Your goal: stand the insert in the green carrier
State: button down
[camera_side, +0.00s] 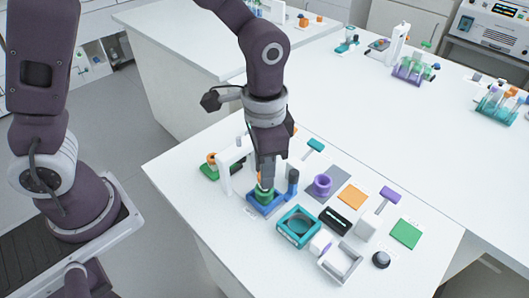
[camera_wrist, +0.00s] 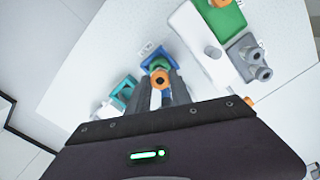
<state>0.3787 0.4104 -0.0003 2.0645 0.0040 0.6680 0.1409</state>
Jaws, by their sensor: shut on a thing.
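My gripper (camera_side: 266,178) points straight down at the blue square holder (camera_side: 254,208) on the white bench. It is shut on the orange insert (camera_side: 260,177), which shows as a small orange strip by the fingers. The green carrier (camera_side: 264,196) sits in the blue holder, directly below the fingers. In the wrist view the orange insert (camera_wrist: 161,77) shows as a ring with a dark hole between the fingertips. The green carrier (camera_wrist: 156,64) shows behind it within the blue holder (camera_wrist: 147,58). The fingers hide how far the insert reaches into the carrier.
A blue upright piece (camera_side: 292,183) stands close right of my gripper. A white arch (camera_side: 235,155) stands close left. A teal block (camera_side: 298,227), purple flanged piece (camera_side: 322,185), black block (camera_side: 335,219) and white tray (camera_side: 341,264) lie to the right. The bench's front left is clear.

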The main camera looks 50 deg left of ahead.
jog(key=shift+f, duration=0.75)
jog(key=shift+f, duration=0.1)
jog(key=c, duration=1.1)
grip_release()
notch_tip(320, 180, up, 7)
jog(key=shift+r, duration=0.1)
